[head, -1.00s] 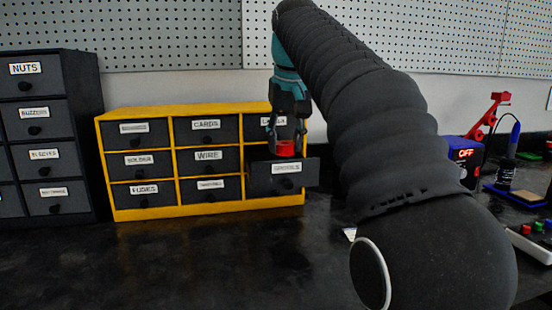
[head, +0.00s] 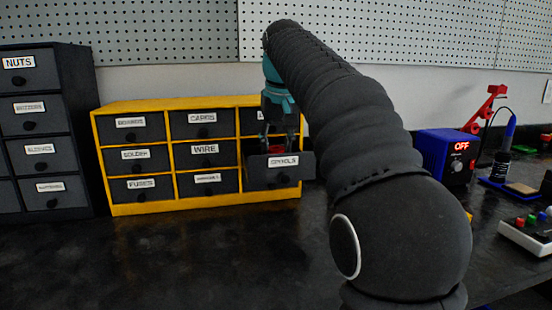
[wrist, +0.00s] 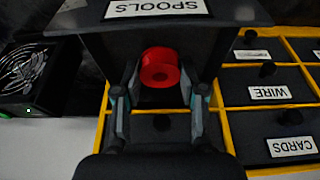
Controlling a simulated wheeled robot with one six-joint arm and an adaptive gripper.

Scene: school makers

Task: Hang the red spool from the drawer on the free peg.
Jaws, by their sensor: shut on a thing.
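The red spool (wrist: 160,66) sits between the two fingers of my gripper (wrist: 159,80) in the wrist view, which is shut on it. In the head view a little of the spool's red shows between the fingers, at the pulled-out drawer (head: 280,171) labelled SPOOLS. The gripper (head: 279,140) points down there, over the drawer. The drawer front and my fingers hide part of the spool, and I cannot tell if it touches the drawer floor. The free peg is not in view.
The yellow cabinet (head: 120,107) holds several labelled drawers. A dark drawer cabinet (head: 78,130) stands at its left. A blue box (head: 435,150) showing OFF and a soldering iron (head: 508,130) are at the right. A pegboard (head: 400,35) spans the wall.

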